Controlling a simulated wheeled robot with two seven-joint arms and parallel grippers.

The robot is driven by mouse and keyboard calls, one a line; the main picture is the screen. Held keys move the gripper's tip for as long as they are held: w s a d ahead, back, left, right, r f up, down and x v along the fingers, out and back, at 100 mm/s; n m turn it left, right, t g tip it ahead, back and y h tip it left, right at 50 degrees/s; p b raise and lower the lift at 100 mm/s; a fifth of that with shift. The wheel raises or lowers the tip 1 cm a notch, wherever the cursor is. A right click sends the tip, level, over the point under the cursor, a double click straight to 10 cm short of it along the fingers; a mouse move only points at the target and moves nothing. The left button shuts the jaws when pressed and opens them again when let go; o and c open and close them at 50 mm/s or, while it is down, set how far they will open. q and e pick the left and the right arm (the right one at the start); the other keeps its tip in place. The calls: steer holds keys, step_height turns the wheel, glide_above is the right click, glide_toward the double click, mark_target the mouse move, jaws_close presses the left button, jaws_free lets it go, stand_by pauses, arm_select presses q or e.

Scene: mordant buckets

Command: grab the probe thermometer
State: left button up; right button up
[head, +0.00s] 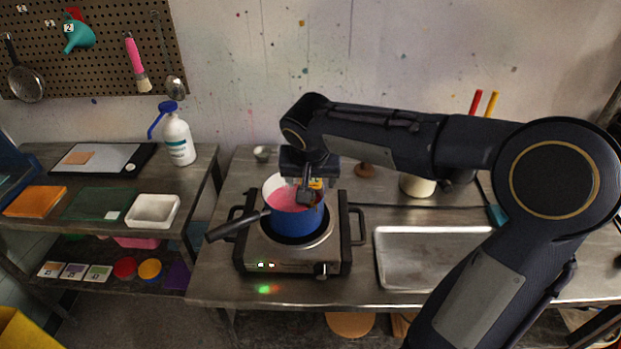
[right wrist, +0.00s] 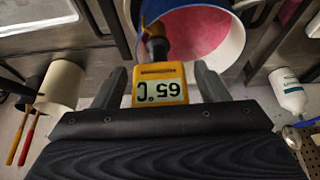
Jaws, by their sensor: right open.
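The probe thermometer (right wrist: 160,86) has a yellow body with a display reading 65 °C, upside down in the right wrist view. Its dark stem reaches to the blue pot (right wrist: 180,10), which holds pink liquid. In the head view a small part of the thermometer (head: 316,184) shows at the rim of the blue pot (head: 292,222), mostly hidden by my gripper. My right gripper (right wrist: 160,84) is open, with one finger on each side of the yellow body and gaps between. It also shows in the head view (head: 306,194) above the pot. My left gripper is not in view.
The pot stands on a hot plate (head: 290,262) with side handles; its black handle (head: 238,226) points left. A metal tray (head: 428,262) lies to the right. A pale container (head: 416,186) stands behind. A side table with a white bottle (head: 179,140) stands left.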

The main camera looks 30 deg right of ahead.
steer(key=shift+f, duration=0.1)
steer(key=shift+c, duration=0.5)
steer(key=c, duration=1)
steer(key=shift+o, duration=0.2)
